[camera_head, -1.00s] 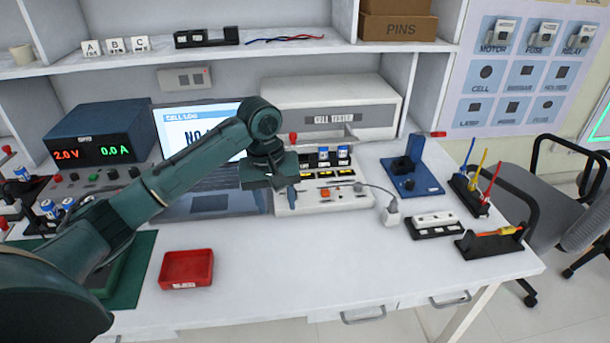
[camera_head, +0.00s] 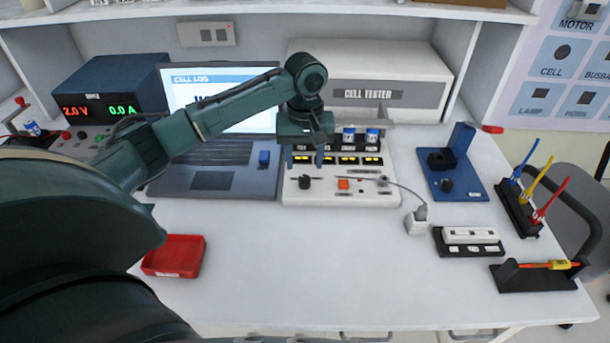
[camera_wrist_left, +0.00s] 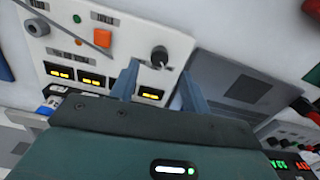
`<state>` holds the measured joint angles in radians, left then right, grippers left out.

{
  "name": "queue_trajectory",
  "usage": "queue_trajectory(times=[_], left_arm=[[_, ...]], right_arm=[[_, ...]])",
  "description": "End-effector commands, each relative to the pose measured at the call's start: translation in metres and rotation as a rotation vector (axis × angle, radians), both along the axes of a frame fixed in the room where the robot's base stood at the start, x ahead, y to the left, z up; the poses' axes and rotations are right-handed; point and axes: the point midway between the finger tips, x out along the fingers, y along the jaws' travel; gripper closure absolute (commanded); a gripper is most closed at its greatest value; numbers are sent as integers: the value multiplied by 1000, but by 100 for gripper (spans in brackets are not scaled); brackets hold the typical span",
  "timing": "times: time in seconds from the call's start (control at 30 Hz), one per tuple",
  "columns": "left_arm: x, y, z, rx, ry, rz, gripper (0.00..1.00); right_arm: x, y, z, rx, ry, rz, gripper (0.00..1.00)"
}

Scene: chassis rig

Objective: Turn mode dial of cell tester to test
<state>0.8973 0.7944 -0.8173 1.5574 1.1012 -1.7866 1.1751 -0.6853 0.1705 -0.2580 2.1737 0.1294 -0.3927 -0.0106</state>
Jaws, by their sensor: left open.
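The cell tester (camera_head: 380,190) is a white box with a sloped front panel, below the "CELL TESTER" sign. Its black dial (camera_head: 304,182) sits at the lower left of the panel, left of an orange square button (camera_head: 344,184). The dial also shows in the left wrist view (camera_wrist_left: 159,56), with a light mark on its lower edge. My left gripper (camera_head: 305,160) is open and empty, pointing down above the panel's left part. In the left wrist view its two blue-grey fingers (camera_wrist_left: 160,85) are apart, with the dial beyond the gap between them. My right gripper is out of view.
The laptop (camera_head: 215,180) stands directly left of the tester. Cells (camera_head: 372,136) stand at the tester's back. A cable runs from the panel to a white plug (camera_head: 417,220). A blue fixture (camera_head: 455,170) stands to the right. A red tray (camera_head: 174,256) lies front left; the front middle is clear.

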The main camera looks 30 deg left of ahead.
Motion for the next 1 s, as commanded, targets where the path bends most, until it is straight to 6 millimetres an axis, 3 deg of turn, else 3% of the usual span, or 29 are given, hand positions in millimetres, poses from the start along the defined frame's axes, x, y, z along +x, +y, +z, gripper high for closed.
queue_trajectory(times=[0.1, 0.3, 0.7, 1.0], left_arm=[[0, 0, -25, 0, 2, 1, 53], [0, 1, -47, 0, 0, 0, 53], [0, 0, -53, 0, -1, -1, 54], [0, 0, -53, 0, -1, -1, 79]], right_arm=[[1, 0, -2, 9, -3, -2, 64], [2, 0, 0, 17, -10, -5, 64], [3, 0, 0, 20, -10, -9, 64], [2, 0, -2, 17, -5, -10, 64]])
